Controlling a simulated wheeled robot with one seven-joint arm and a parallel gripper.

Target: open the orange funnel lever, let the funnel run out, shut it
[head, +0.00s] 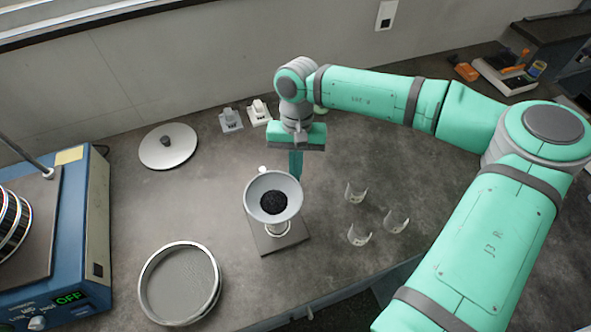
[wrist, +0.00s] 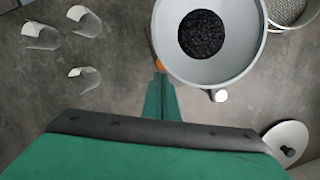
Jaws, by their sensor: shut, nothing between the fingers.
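The grey-white funnel (head: 257,187) stands upright on a stand with a dark square base (head: 268,243), and black granules (head: 273,203) lie in it. It also shows in the wrist view (wrist: 240,68). A small piece of the orange funnel lever (wrist: 157,63) shows at the funnel's edge in the wrist view; the rest is hidden. In the head view I cannot make the lever out. My gripper (head: 296,176) points down just behind the funnel. Its fingers are shut and empty, with the tips (wrist: 160,76) close beside the lever; I cannot tell if they touch.
Three clear glass cups (head: 396,222) stand right of the funnel. A round sieve (head: 150,296) lies front left, and a knobbed lid (head: 160,156) lies behind it. The blue shaker (head: 98,225), its display reading OFF, stands at far left. Bare bench lies between the lid and funnel.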

